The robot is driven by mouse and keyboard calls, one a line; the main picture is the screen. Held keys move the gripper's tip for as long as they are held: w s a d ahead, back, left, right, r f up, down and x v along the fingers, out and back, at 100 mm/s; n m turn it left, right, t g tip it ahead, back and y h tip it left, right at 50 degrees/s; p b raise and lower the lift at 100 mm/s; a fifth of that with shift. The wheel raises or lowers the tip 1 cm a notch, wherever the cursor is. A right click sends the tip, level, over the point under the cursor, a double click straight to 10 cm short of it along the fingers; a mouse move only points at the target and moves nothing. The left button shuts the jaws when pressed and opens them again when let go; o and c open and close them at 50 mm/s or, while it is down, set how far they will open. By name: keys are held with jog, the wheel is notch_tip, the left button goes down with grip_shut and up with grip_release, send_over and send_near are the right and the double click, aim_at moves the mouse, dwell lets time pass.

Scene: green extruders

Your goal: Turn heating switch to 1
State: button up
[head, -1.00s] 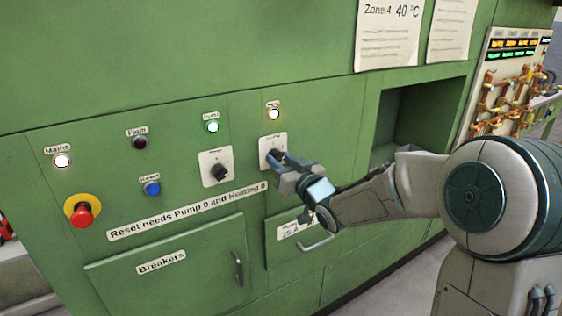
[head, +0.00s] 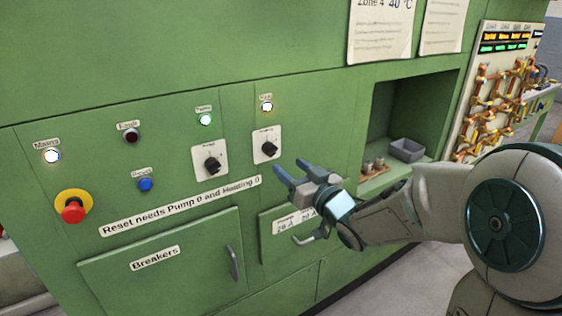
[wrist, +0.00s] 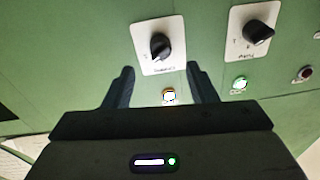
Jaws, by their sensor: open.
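The heating switch (head: 268,148) is a black rotary knob on a white plate on the green panel. Its plate also shows in the wrist view (wrist: 151,65), which is upside down. The exact mark its pointer faces is too small to read. The lamp (head: 267,106) above the switch is lit. My gripper (head: 287,166) is open and empty, apart from the knob, to its lower right in the head view. In the wrist view its two fingers (wrist: 160,71) stand apart with the knob beyond them, roughly centred.
The pump switch (head: 211,164) is left of the heating switch, under a lit green lamp (head: 205,120). Further left are a blue button (head: 145,184) and a red emergency stop (head: 73,211). A recess with a grey bin (head: 407,149) lies right. A door handle (head: 310,237) sticks out below.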

jog(key=v, duration=0.6)
jog(key=shift+s+d, duration=0.1)
jog(key=s+d+f+m+g+h, duration=0.1)
jog(key=d+f+m+g+h, duration=0.15)
jog(key=d+h, duration=0.35)
jog(key=s+d+f+m+g+h, duration=0.1)
jog(key=s+d+f+m+h, duration=0.15)
jog(key=d+h, duration=0.3)
jog(key=s+d+f+m+g, duration=0.1)
jog(key=s+g, duration=0.3)
jog(key=s, duration=0.4)
jog(key=s+d+f+m+g, duration=0.1)
jog(key=s+f+g, duration=0.2)
jog(key=s, duration=0.6)
jog(key=shift+g+p, duration=0.45)
jog(key=shift+g, duration=0.2)
jog(key=shift+f, duration=0.1)
jog(key=c, duration=0.3)
jog(key=shift+c, duration=0.2)
